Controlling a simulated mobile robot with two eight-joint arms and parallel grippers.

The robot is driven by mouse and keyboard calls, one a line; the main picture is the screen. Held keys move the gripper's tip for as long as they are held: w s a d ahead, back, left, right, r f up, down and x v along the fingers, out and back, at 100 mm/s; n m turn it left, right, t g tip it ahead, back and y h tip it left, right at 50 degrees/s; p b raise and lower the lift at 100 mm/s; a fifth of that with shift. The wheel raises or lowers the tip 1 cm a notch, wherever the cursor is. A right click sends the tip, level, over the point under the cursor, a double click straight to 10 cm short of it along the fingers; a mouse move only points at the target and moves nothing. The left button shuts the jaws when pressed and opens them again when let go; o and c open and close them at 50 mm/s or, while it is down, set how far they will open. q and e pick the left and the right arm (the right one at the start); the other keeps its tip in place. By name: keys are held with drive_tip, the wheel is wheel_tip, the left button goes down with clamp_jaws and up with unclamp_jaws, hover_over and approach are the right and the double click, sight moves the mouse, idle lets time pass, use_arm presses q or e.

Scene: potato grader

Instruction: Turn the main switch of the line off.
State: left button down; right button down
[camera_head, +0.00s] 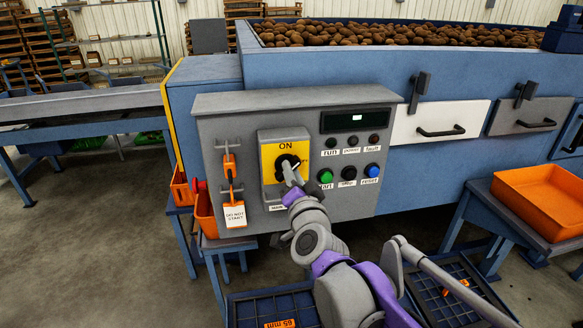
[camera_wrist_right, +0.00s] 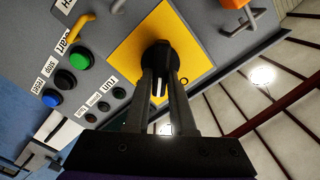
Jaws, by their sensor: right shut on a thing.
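The main switch is a black rotary knob (camera_head: 287,161) on a yellow plate (camera_head: 270,145) with "ON" printed at its top. It sits on the grey control panel (camera_head: 225,135). My right gripper (camera_head: 290,171) reaches up to it from below and covers part of the knob and plate. In the right wrist view, its two dark fingers (camera_wrist_right: 160,80) are closed around the black knob (camera_wrist_right: 158,52), one on each side, over the yellow plate (camera_wrist_right: 198,52). The knob's exact angle is hard to read behind the fingers. My left gripper is in neither view.
Right of the switch are green (camera_head: 326,176), black (camera_head: 349,173) and blue (camera_head: 372,171) buttons below a small display (camera_head: 354,120). Left of it hang orange lockout pieces (camera_head: 230,165) and a "DO NOT START" tag (camera_head: 235,215). An orange bin (camera_head: 540,205) stands at right.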

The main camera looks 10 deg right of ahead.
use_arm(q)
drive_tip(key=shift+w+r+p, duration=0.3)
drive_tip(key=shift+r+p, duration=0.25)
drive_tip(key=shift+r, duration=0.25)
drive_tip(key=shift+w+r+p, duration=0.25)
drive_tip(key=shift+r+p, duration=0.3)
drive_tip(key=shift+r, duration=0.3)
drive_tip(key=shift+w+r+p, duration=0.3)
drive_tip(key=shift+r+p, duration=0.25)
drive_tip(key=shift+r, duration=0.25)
use_arm(e)
drive_tip(key=shift+d+f+m, duration=0.1)
drive_tip(key=shift+m, duration=2)
drive_tip(key=shift+f+m, duration=0.1)
drive_tip(key=shift+m, duration=2)
drive_tip(key=c, duration=0.8)
unclamp_jaws()
drive_tip(key=shift+o, duration=0.2)
drive_tip(key=shift+s, duration=0.1)
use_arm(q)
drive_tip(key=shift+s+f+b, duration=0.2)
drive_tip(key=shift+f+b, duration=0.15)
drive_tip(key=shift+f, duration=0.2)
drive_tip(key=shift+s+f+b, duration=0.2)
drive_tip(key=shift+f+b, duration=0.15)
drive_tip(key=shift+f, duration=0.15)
use_arm(e)
drive_tip(key=s, duration=1)
drive_tip(key=shift+s, duration=0.35)
drive_tip(key=shift+f, duration=0.1)
